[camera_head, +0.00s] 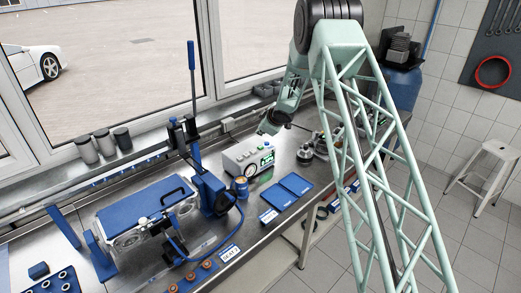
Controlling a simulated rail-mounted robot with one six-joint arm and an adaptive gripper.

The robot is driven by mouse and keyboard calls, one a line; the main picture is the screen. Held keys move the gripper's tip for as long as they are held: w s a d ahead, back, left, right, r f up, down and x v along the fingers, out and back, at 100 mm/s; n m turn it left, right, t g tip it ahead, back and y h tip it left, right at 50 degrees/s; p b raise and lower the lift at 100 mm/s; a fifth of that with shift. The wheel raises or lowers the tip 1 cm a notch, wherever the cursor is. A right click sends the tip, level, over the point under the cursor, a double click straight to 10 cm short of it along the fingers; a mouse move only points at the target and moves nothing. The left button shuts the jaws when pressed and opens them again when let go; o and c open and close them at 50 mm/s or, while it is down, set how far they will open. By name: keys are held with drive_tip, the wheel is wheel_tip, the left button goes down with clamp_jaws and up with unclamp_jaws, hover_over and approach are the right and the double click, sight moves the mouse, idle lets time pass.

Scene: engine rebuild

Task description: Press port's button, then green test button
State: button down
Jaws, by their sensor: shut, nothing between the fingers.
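A light grey test unit (248,157) stands on the steel bench near the window, in the middle of the head view. I cannot tell which button belongs to which port, or which is the green test button. A cylinder head in a blue fixture (145,205) sits to its left. My forearm comes down behind the unit, with the dark wrist joint (277,117) beyond it. My gripper's fingers cannot be made out.
A blue lever press (208,190) with a tall handle stands left of the unit. A blue hose runs by it. Blue trays (296,184) lie to the right. Metal parts (305,153) stand behind them.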

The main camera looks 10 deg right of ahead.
sight(260, 147)
drive_tip(key=shift+f+b, duration=2.4)
drive_tip(key=shift+f, duration=0.4)
drive_tip(key=shift+f+b, duration=0.6)
drive_tip(key=shift+f, duration=0.4)
idle(1.1)
drive_tip(key=shift+r, duration=0.25)
drive_tip(key=shift+r+p, duration=0.75)
drive_tip(key=shift+p, duration=0.25)
drive_tip(key=shift+r+p, duration=2.5)
